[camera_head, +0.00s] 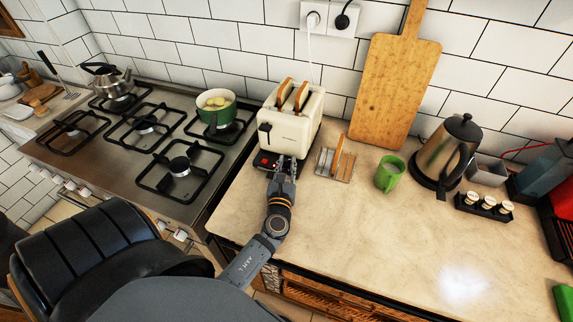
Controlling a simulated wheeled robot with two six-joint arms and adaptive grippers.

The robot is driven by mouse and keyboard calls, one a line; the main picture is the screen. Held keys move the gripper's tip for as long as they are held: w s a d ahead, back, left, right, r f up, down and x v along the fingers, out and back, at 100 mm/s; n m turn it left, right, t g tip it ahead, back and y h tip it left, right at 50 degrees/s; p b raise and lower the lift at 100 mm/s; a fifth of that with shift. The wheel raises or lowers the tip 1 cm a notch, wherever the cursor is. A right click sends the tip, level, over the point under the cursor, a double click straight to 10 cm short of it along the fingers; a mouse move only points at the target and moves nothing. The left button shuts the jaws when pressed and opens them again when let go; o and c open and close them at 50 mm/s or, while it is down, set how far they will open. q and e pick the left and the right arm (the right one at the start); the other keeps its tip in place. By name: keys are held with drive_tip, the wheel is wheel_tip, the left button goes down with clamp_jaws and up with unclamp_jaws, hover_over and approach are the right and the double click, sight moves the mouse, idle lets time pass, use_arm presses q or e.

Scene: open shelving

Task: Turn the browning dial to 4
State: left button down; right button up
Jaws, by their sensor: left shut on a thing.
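A cream toaster (290,118) stands on the worktop against the tiled wall, with two slices of bread showing in its top slots. Its dark lever (264,133) is on the front. A small dark panel with red (264,161) shows low on the front, left of my gripper. My left gripper (285,164) is at the lower front of the toaster, shut on the browning dial there. The gripper's fingers hide the dial, so its setting cannot be read. My right gripper is not in view.
Right of the toaster are a toast rack (336,163), a green mug (390,173), a kettle (447,152) and a leaning wooden board (394,88). A gas hob (150,152) with a green pot (216,108) is left. The front worktop is clear.

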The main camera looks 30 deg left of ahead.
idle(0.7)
use_arm(q)
drive_tip(key=c, duration=1.2)
unclamp_jaws()
drive_tip(key=shift+o, duration=0.2)
wheel_tip(320, 180, up, 10)
drive_tip(key=shift+r, duration=0.1)
